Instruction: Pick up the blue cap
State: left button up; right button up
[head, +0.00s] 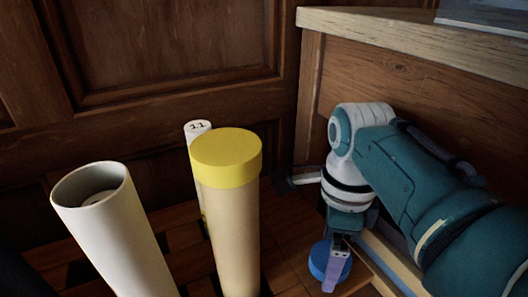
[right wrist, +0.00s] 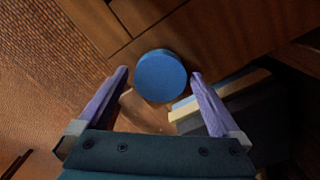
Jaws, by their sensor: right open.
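The blue cap (head: 319,262) is a round, flat-topped disc low at the right of the head view, partly hidden behind my right gripper (head: 333,284). In the right wrist view the blue cap (right wrist: 161,76) shows whole, in line with the gap between the two purple fingers of my right gripper (right wrist: 160,82). The fingers are apart, one to each side of the cap, and the jaws are empty. I cannot tell how far the cap is below the fingertips. My left gripper is not seen.
A tan tube with a yellow cap (head: 226,158) stands left of my right arm. An open pale tube (head: 115,225) and a thin white one marked 11 (head: 198,129) stand nearby. A wooden desk (head: 400,38) rises behind my arm. Pale-edged boards (right wrist: 225,93) lie right of the cap.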

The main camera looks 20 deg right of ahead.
jog(key=shift+f, duration=0.2)
jog(key=shift+c, duration=0.2)
jog(key=c, duration=1.1)
jog(key=shift+r+p, duration=0.15)
jog(key=shift+p, duration=0.15)
